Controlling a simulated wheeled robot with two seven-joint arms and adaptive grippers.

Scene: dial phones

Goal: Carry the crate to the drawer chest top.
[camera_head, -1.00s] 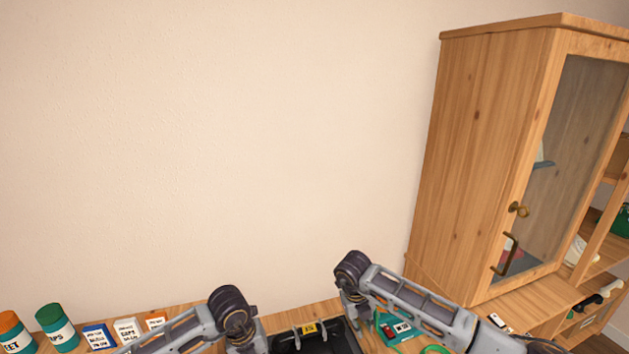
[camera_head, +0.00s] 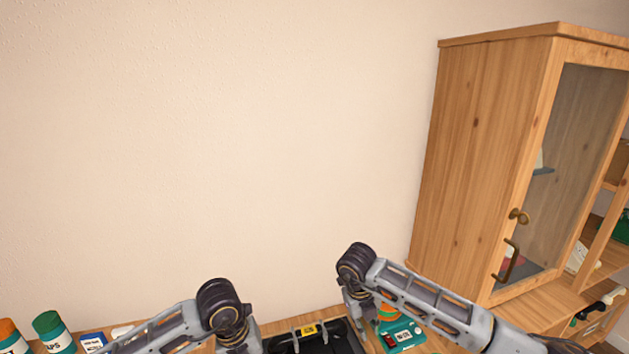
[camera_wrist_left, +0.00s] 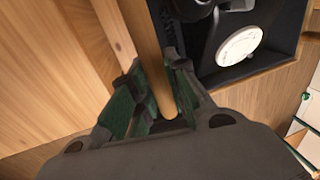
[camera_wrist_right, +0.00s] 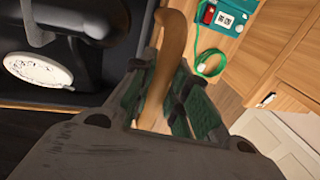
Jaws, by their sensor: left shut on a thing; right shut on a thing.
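The dark crate (camera_head: 346,332) shows in part at the bottom middle of the head view, between my two arms. A black phone with a white dial (camera_wrist_left: 239,46) lies in it; the dial also shows in the right wrist view (camera_wrist_right: 38,68). My left gripper (camera_wrist_left: 158,88) is shut on a wooden bar handle (camera_wrist_left: 143,40) at one side of the crate. My right gripper (camera_wrist_right: 168,88) is shut on a curved wooden handle (camera_wrist_right: 172,38) at the other side. The crate's underside is hidden. I cannot tell which surface is the drawer chest top.
Beyond the arms, a wooden surface carries a green-lidded jar (camera_head: 52,332), an orange-lidded jar (camera_head: 12,336) and a blue-and-white box (camera_head: 93,341) at left. A teal box (camera_head: 402,336) lies right of the crate. A tall glass-door cabinet (camera_head: 480,150) stands at right.

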